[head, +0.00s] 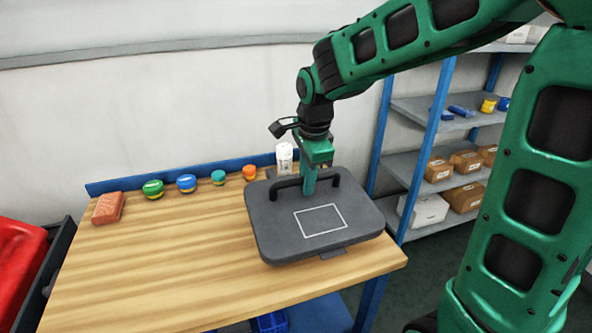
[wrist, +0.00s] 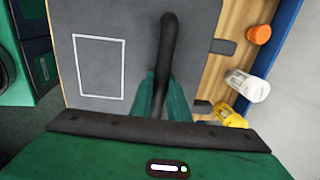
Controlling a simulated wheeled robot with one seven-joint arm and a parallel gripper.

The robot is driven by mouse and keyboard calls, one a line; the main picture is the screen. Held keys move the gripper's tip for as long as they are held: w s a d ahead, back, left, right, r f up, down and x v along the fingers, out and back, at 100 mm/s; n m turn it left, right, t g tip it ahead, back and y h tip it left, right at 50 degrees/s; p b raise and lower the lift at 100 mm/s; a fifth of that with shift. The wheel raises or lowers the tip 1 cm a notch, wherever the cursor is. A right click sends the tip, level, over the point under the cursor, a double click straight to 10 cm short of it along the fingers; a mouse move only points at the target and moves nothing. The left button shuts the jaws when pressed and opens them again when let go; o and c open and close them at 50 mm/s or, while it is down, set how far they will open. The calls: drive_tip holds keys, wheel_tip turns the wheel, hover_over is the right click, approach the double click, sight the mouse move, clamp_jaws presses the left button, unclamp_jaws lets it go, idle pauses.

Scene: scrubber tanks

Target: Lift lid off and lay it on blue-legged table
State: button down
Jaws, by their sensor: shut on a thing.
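The lid (head: 318,218) is a dark grey rounded slab with a white outlined rectangle and a black bar handle (head: 337,178). It is at the right end of the wooden-topped table (head: 160,265), which has a blue leg (head: 370,302). The lid looks level; I cannot tell whether it touches the tabletop or hangs just above it. My gripper (head: 309,188) points down and is shut on the handle. In the wrist view the green fingers (wrist: 160,97) sit on both sides of the handle, and the lid (wrist: 120,25) fills the middle.
A reddish block (head: 107,208), several small coloured jars (head: 187,183) and a white bottle (head: 284,160) line the table's back edge. A yellow bottle (wrist: 232,117) shows in the wrist view. The table's left and middle are clear. Shelving (head: 440,180) stands right, a red bin (head: 18,262) left.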

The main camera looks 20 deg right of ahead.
sight(305, 198)
drive_tip(key=shift+w, duration=0.25)
drive_tip(key=shift+w+d+f, duration=0.1)
drive_tip(key=shift+f, duration=2.8)
drive_tip(key=shift+r, duration=0.15)
drive_tip(key=c, duration=1.6)
unclamp_jaws()
drive_tip(key=shift+o, duration=0.6)
drive_tip(key=o, duration=0.4)
drive_tip(key=shift+c, duration=0.2)
